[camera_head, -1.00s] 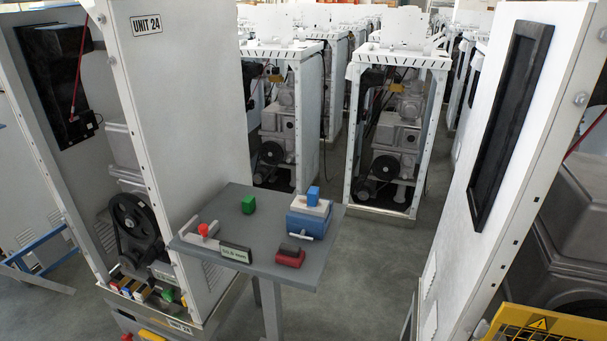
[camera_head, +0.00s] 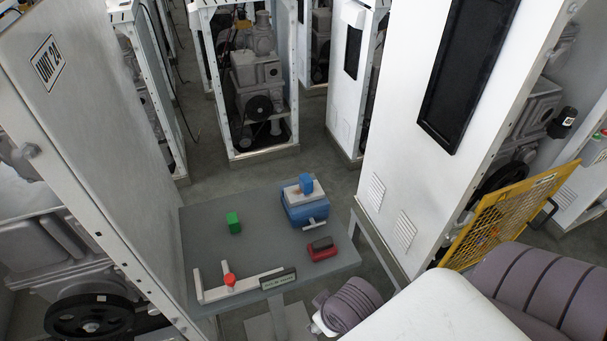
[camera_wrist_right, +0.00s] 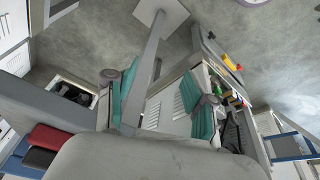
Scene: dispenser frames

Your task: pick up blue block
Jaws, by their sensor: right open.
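The small blue block (camera_head: 306,182) sits on the white top of a blue device (camera_head: 306,211) near the back right of the grey table (camera_head: 200,245). Nothing of mine touches it in the head view. In the right wrist view my right gripper (camera_wrist_right: 165,98) is open, its two teal-padded fingers apart with nothing between them. The table's post and foot plate show beyond the fingers. In the head view my right arm is at the lower right, in front of the table; its fingers cannot be made out there. My left gripper is in neither current view.
A green block (camera_head: 233,222) and a red block with a dark top (camera_head: 322,248) stand on the table. A rail with a red knob (camera_head: 229,281) and a small sign (camera_head: 278,280) line the front. White cabinets flank both sides; a yellow mesh guard (camera_head: 508,213) stands right.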

